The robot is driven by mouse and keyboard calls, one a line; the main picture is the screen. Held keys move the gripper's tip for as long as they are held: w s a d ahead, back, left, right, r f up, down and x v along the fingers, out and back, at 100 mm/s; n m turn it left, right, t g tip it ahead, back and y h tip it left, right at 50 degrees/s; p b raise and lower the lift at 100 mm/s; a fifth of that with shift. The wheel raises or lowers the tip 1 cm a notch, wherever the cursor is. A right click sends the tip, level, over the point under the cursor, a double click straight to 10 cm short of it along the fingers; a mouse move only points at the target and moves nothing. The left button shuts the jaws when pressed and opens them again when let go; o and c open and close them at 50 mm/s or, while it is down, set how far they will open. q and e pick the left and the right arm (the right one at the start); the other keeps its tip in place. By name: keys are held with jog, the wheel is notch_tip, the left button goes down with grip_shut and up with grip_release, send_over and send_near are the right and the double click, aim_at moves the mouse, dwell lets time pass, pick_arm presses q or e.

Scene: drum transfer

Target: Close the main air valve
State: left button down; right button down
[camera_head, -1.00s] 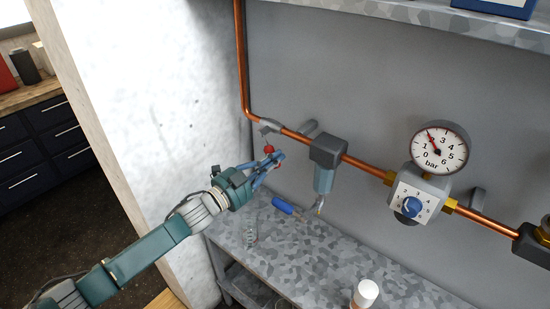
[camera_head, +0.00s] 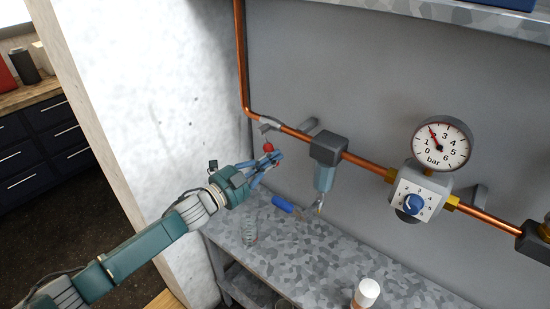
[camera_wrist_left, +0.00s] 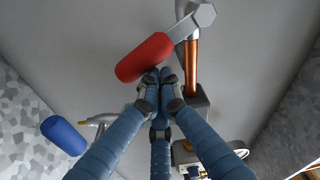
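The main air valve is a grey lever (camera_head: 269,125) with a red grip (camera_head: 268,148) on the copper pipe, near its bend at the left. The lever stands across the pipe, toward the bench side. In the left wrist view the red grip (camera_wrist_left: 143,57) lies just beyond my fingertips. My left gripper (camera_head: 275,158) is right below the red grip. Its blue fingers (camera_wrist_left: 162,76) are drawn together with their tips at the grip's edge, close to or touching it. They do not appear to wrap around it. My right gripper is not in view.
A grey filter block (camera_head: 328,147) and a regulator (camera_head: 413,200) with a pressure gauge (camera_head: 441,144) sit farther right along the pipe. A pale wall (camera_head: 165,110) stands at the left.

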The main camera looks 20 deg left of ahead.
pick_arm(q)
jog(key=shift+w+a+f+m+g+b, duration=0.15)
jog(key=shift+a+f+m+b, duration=0.25)
jog(key=shift+m, duration=0.4)
jog(key=shift+w+a+f+m+g+b, duration=0.1)
jog(key=shift+w+a+f+m+b, duration=0.1)
jog(key=shift+a+f+m+b, duration=0.45)
jog(key=shift+w+a+f+m+g+b, duration=0.15)
jog(key=shift+a+m+b, duration=0.15)
jog(key=shift+m, duration=0.65)
jog(key=shift+a+r, duration=0.1)
jog(key=shift+r, duration=0.05)
